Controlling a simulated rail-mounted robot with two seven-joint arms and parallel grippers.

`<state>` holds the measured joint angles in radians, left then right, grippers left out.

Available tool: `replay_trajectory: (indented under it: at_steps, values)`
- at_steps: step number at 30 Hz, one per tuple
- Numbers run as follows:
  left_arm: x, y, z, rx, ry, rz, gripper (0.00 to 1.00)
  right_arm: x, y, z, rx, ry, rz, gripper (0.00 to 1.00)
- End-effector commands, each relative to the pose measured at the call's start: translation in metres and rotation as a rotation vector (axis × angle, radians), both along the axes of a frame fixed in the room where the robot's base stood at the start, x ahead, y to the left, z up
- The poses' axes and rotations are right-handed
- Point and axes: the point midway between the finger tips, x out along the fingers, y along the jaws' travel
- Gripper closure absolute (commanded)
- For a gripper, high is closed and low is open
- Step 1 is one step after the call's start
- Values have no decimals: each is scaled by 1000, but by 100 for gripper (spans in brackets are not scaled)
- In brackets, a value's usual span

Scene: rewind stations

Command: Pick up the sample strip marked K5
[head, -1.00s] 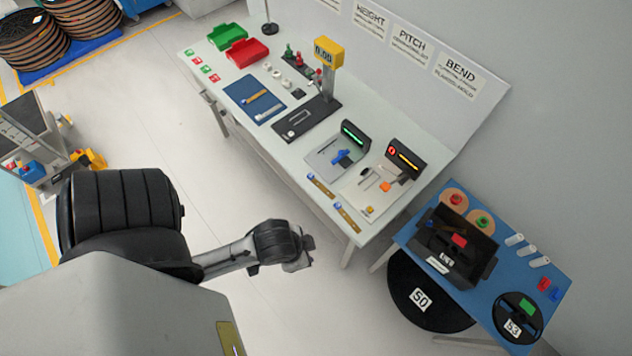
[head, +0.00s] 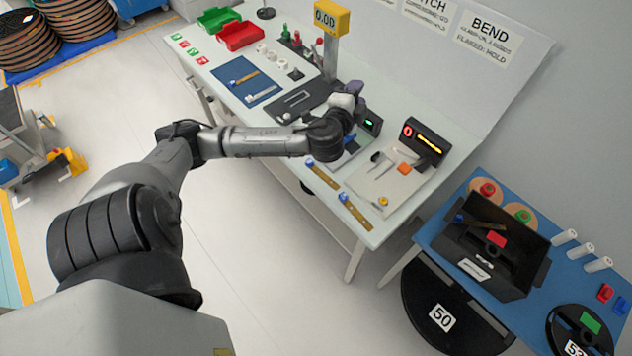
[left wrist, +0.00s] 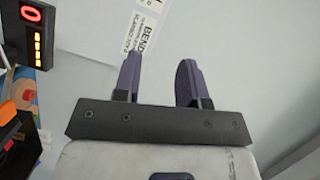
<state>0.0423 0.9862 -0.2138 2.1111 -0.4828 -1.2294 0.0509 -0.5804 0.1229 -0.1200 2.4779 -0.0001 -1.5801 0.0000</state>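Two brownish strips with blue ends lie near the bench's front edge in the head view, one strip farther back (head: 325,174) and one nearer strip (head: 357,212). A brown strip (head: 246,79) and a pale strip (head: 263,95) lie on the blue mat (head: 232,69). No K5 marking is readable on any strip. My left gripper (head: 357,91) is above the bench, near the green-lit fixture, away from the strips. In the left wrist view, its two purple fingers (left wrist: 158,75) are apart with nothing between them. My right gripper is not in view.
The yellow-topped gauge (head: 331,17) stands behind my left gripper. The red-lit bend station (head: 424,144) is to its right. A black bin (head: 490,240) sits on the blue side table (head: 440,232). Red (head: 241,36) and green (head: 217,19) trays are at the far left.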

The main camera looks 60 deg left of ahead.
Motion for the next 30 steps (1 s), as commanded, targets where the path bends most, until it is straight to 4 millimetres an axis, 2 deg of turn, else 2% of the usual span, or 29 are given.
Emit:
replay_trajectory:
  at_steps: [1, 3, 6, 8, 11, 16, 20, 24, 27, 30]
  values:
    - [15, 13, 10, 117, -71, -54, 62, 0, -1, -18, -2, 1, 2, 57]
    - [31, 19, 31, 250, -144, -160, 62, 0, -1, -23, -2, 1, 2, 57]
    - [49, 18, 46, 396, -185, -338, 62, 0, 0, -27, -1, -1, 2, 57]
    - [56, 15, 46, 460, -171, -453, 62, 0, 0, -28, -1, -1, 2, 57]
    - [65, 11, 32, 525, -90, -642, 62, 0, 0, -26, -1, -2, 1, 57]
    - [65, 10, -23, 505, 171, -914, 62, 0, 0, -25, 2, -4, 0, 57]
    - [52, 20, -77, 398, 441, -1041, 62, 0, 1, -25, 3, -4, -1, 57]
    - [24, 42, -129, 223, 771, -1065, 62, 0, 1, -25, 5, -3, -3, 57]
    - [-2, 60, -156, 73, 1001, -1007, 62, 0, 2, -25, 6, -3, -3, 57]
    - [-30, 74, -173, -77, 1199, -903, 62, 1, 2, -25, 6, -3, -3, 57]
